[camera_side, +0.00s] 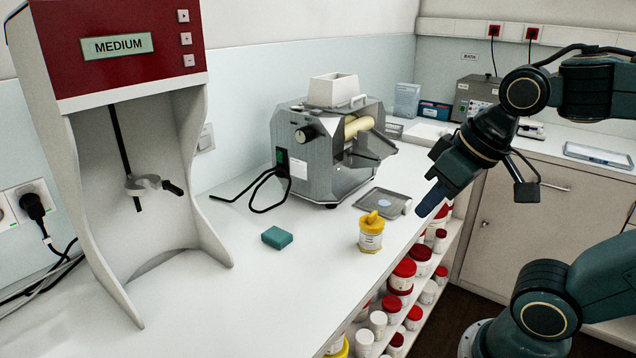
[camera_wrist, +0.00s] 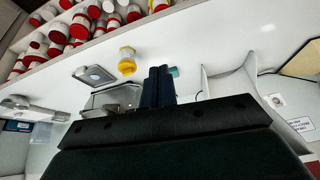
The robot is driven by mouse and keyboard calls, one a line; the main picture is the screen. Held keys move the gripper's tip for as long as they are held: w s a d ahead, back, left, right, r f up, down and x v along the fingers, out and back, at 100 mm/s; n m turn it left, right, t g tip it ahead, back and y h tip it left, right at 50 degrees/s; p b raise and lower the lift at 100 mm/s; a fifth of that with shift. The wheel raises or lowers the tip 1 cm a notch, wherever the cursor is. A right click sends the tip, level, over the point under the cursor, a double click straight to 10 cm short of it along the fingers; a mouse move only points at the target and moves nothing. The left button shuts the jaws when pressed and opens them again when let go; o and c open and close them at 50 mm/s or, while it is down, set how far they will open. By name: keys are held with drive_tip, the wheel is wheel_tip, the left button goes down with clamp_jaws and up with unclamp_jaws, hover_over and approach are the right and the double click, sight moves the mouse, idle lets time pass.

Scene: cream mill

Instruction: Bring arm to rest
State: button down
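My gripper (camera_side: 432,199) hangs in the air at the right, over the counter's front edge and apart from everything on it. Its two fingers (camera_wrist: 158,86) lie together in the wrist view, with nothing seen between them. The grey roller mill (camera_side: 325,150) stands at the back of the counter. A white jar with a yellow lid (camera_side: 371,236) stands near the front edge, with a yellow piece on top; it also shows in the wrist view (camera_wrist: 127,64). A small grey tray (camera_side: 381,203) lies between jar and mill.
A teal sponge (camera_side: 277,237) lies on the counter left of the jar. A tall red and white mixer reading MEDIUM (camera_side: 118,46) stands at the left. Shelves with several red-lidded jars (camera_side: 403,275) sit under the front edge. Space around my gripper is free.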

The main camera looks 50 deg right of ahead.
drive_tip(key=shift+s+a+f+n, duration=0.2)
drive_tip(key=shift+s+a+n, duration=0.05)
drive_tip(key=shift+s+n, duration=0.35)
